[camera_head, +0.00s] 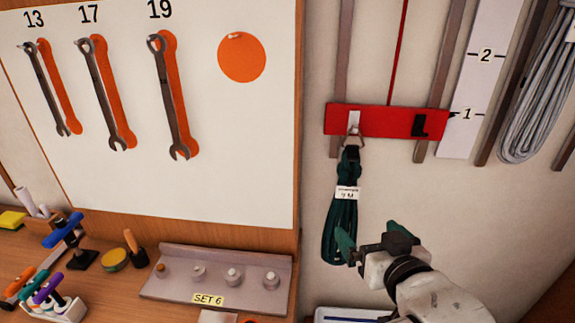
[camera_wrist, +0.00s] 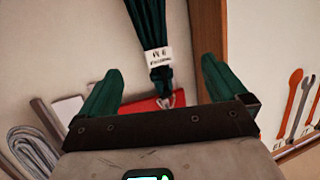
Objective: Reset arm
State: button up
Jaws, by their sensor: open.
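My gripper (camera_head: 368,237) is at the lower right in the head view, just in front and to the right of the lower end of a hanging dark green coiled line (camera_head: 340,225). Its two green fingers are spread apart with nothing between them that I can see them grip. In the wrist view my gripper (camera_wrist: 160,75) shows both fingers apart. The green line (camera_wrist: 148,22) with its white tag (camera_wrist: 158,57) appears between them, and I cannot tell how close it is. The line hangs from a pale hook (camera_head: 354,121) on a red bar (camera_head: 385,120).
A second, black hook (camera_head: 420,125) on the bar is empty. A grey coil (camera_head: 540,95) hangs at the right. A white panel (camera_head: 215,190) with wrenches (camera_head: 172,95) is at the left. A workbench (camera_head: 115,285) below carries tools and a tray labelled SET 6 (camera_head: 215,280).

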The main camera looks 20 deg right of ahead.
jog(key=shift+f, duration=0.1)
jog(key=s+a+f+n+g+y, duration=0.1)
jog(key=s+f+g, duration=0.25)
jog(key=f, duration=0.45)
jog(key=s+a+f+g+y, duration=0.1)
jog(key=s+f+g, duration=0.25)
jog(key=f, duration=0.45)
jog(key=s+a+f+n+g+y, duration=0.2)
jog(key=s+f+g, duration=0.4)
jog(key=s+f, duration=0.6)
jog(key=s, duration=0.3)
jog(key=shift+s, duration=0.3)
